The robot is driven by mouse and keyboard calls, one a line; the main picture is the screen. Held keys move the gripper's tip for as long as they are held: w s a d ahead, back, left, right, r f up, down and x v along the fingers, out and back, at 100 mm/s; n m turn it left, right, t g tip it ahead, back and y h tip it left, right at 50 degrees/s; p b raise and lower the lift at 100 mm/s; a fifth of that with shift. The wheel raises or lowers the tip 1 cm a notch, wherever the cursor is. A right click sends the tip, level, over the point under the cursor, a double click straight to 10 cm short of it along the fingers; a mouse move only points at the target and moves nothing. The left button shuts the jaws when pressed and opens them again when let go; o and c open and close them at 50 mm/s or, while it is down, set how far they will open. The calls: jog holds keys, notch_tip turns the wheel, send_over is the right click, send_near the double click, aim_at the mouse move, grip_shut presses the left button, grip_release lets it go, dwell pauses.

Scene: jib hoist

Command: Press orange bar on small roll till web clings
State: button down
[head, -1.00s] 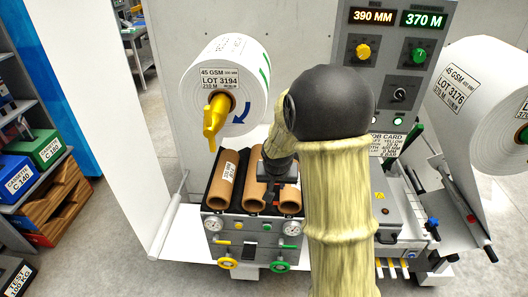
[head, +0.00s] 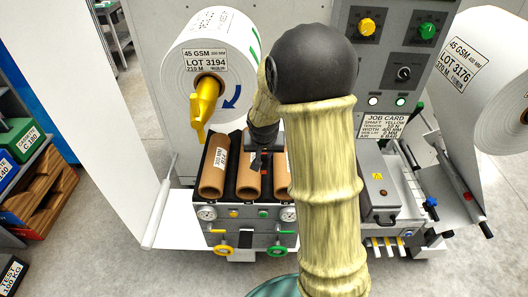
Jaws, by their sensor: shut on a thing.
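A white paper roll (head: 213,60) labelled LOT 3194 hangs at upper left, with a yellow handle (head: 204,100) on its core. A second white roll (head: 492,80), labelled LOT 3176, is at the right edge. My gripper (head: 258,167) points down over the rack of brown cores, at the right side of the middle core (head: 247,182). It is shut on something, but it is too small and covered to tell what. A small red patch shows by the fingertips. I cannot make out an orange bar. My forearm hides part of the right core (head: 283,186).
The core rack (head: 240,228) has gauges and yellow and green valve wheels on its front. A grey box (head: 383,193) stands right of my arm. A job card (head: 386,127) and switches are behind it. Shelves stand at far left.

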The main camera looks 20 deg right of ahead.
jog(key=shift+w+a+r+p, duration=0.3)
jog(key=shift+a+r+p, duration=0.35)
jog(key=shift+a+r, duration=0.25)
jog(key=shift+w+a+r+p, duration=0.25)
jog(key=shift+a+r+p, duration=0.35)
jog(key=shift+a+r, duration=0.25)
jog(key=shift+w+a+r+p, duration=0.2)
jog(key=shift+a+r+p, duration=0.05)
jog(key=shift+a+r, duration=0.3)
jog(key=shift+w+a+r+p, duration=0.2)
jog(key=shift+a+r, duration=0.2)
jog(key=shift+r, duration=0.25)
dwell(1.3)
jog(key=shift+s+d+f+b, duration=0.3)
jog(key=shift+d+f+b, duration=0.3)
jog(key=shift+d+f, duration=0.15)
jog(key=shift+s+d+f+b, duration=0.25)
jog(key=shift+d+f+b, duration=0.4)
jog(key=shift+f, duration=0.1)
dwell(0.7)
